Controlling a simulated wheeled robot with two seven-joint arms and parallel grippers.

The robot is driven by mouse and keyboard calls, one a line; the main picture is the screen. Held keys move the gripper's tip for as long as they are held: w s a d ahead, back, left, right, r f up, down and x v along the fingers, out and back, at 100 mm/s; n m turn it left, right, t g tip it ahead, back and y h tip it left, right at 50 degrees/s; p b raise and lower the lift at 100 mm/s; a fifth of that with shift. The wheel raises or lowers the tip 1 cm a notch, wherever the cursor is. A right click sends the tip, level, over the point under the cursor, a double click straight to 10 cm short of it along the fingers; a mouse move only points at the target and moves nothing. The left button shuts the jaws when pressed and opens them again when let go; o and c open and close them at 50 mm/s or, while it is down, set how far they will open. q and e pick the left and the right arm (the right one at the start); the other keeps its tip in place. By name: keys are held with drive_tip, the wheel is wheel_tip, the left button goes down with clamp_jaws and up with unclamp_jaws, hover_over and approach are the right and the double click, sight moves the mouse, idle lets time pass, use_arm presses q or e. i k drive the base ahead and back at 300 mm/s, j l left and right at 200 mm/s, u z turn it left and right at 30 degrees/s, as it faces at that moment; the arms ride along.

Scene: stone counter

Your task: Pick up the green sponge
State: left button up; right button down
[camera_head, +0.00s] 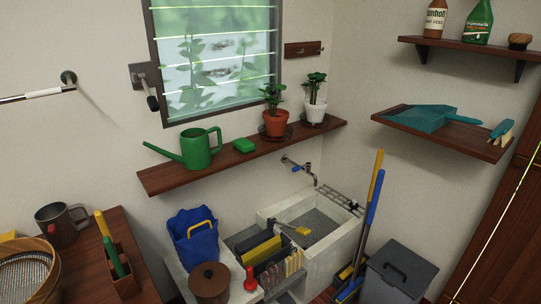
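A small green sponge (243,145) lies on the wooden shelf (160,181) below the window. It sits just right of the green watering can (198,149) and left of the potted plant in the terracotta pot (276,122). Nothing covers it. Neither of my grippers shows in the head view, so I cannot see whether they are open or shut.
A white-potted plant (315,108) stands at the shelf's right end. Below are a stone sink (336,248), a blue bag (194,243), a lidded brown pot (209,282) and a grey bin (399,272). Long blue and yellow handles (372,205) lean upright by the sink.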

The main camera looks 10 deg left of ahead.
sight(242, 144)
drive_tip(key=i+l, duration=0.2)
drive_tip(key=i, duration=0.2)
drive_tip(key=i+l, duration=0.2)
drive_tip(key=i, duration=0.15)
drive_tip(key=i+l+u, duration=0.1)
drive_tip(key=i+l, duration=0.15)
drive_tip(key=i, duration=0.15)
